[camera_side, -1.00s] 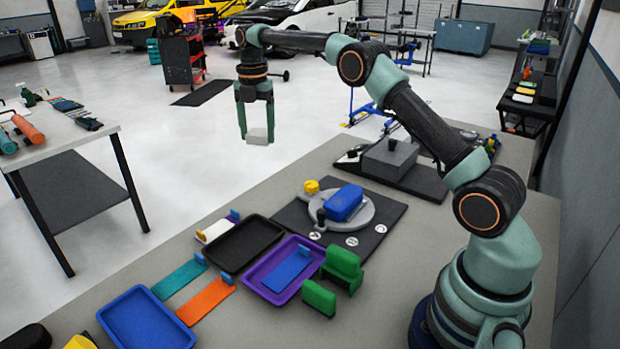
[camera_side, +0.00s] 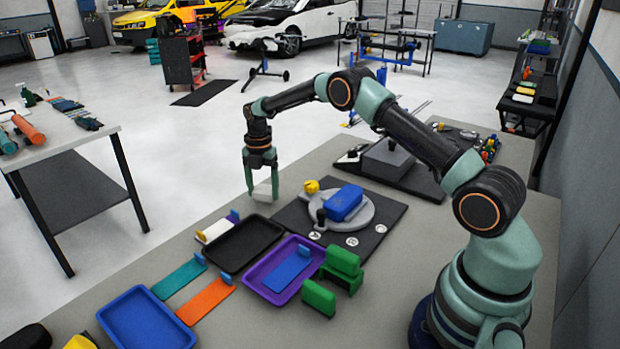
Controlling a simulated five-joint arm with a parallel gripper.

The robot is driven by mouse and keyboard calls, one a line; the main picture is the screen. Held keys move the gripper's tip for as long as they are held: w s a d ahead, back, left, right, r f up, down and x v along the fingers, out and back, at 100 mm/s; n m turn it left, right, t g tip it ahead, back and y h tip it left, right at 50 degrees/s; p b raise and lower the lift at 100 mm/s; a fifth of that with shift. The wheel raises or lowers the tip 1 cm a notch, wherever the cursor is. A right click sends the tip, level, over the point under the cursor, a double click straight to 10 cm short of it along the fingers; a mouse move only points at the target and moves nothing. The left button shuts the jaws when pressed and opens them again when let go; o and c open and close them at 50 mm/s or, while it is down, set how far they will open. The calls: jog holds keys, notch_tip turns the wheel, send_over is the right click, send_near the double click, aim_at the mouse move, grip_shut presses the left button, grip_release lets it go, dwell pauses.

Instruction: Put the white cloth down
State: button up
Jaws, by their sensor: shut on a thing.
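My gripper (camera_side: 262,188) is shut on the white cloth (camera_side: 262,193), a small pale block-like piece between the fingertips. It is low, near the far edge of the grey workbench, behind the black tray (camera_side: 243,262) and left of the yellow knob. I cannot tell whether the cloth touches the bench. The far side of the cloth is hidden.
A turntable with a blue block (camera_side: 343,203) stands on a dark mat to the right. A purple tray (camera_side: 268,292), green blocks (camera_side: 342,264) and a blue tray (camera_side: 147,320) lie nearer. A grey box (camera_side: 388,158) stands further right.

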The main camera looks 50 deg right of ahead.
jog(key=shift+f, duration=0.85)
jog(key=shift+f, duration=0.15)
jog(key=o, duration=1.3)
jog(key=shift+c, duration=0.2)
